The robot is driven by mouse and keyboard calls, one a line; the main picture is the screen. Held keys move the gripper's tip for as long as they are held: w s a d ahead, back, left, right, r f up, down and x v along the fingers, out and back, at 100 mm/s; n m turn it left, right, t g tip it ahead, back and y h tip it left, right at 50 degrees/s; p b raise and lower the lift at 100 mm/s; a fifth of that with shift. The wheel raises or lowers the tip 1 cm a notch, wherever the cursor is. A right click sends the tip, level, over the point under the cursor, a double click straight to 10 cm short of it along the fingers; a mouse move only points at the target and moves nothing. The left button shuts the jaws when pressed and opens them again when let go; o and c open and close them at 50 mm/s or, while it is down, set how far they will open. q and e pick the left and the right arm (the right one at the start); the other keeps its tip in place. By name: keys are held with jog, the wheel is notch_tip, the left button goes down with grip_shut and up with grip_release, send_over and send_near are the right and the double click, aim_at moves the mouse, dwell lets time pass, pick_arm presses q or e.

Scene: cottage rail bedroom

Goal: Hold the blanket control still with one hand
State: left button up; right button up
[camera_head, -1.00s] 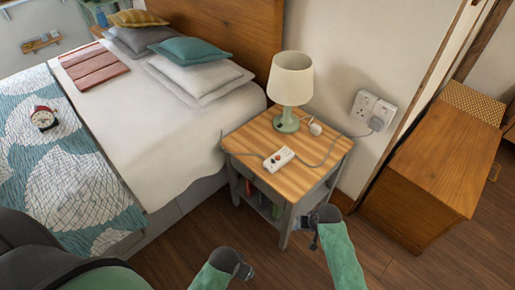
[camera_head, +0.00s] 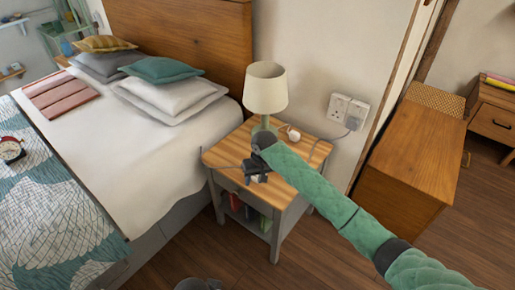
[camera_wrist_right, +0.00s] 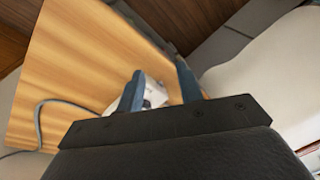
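The white blanket control (camera_wrist_right: 155,92) lies on the wooden top of the nightstand (camera_head: 228,150). In the right wrist view it shows partly between and beyond my two fingers. In the head view my right gripper and forearm hide it. My right gripper (camera_head: 255,172) is above the front part of the nightstand top. In the right wrist view its two blue fingers (camera_wrist_right: 160,68) stand apart, so it is open. I cannot tell whether it touches the control. A dark rounded part, probably of my left gripper (camera_head: 195,284), shows at the bottom edge; its fingers are not clear.
A lamp (camera_head: 265,90) stands at the back of the nightstand, with a small white object (camera_head: 294,133) beside it. A grey cord (camera_wrist_right: 40,118) crosses the top. A bed (camera_head: 130,150) is at left, wall sockets (camera_head: 347,111) and a wooden cabinet (camera_head: 410,165) at right.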

pick_arm(q)
jog(key=shift+s+d+r+b, duration=0.35)
jog(key=shift+s+d, duration=0.25)
jog(key=shift+s, duration=0.1)
jog(key=shift+o, duration=1.2)
jog(key=shift+r, duration=0.1)
jog(key=w+a+r+m+t, duration=0.15)
jog(key=w+r, duration=0.25)
jog(key=w, duration=0.7)
jog(key=w+r+t, duration=0.2)
jog(key=w+r, duration=0.2)
jog(key=w, duration=0.7)
jog(key=shift+w+d+f+m+t+h, duration=0.65)
jog(key=shift+w+d+f+h, duration=0.6)
jog(key=shift+w, duration=2.8)
jog(key=shift+w+d+f+m+t+h, duration=0.65)
jog(key=shift+w+f, duration=1)
jog(key=shift+w, duration=2.45)
jog(key=shift+w+d+f+m+t+h, duration=0.35)
jog(key=shift+w+d+f+t+h, duration=0.8)
jog(key=shift+w, duration=2.9)
pick_arm(e)
jog(key=w+d+r+m+h, duration=0.1)
jog(key=w+d+r+h, duration=0.1)
jog(key=w+r, duration=0.5)
jog(key=shift+w+r, duration=0.25)
jog(key=shift+w, duration=1.2)
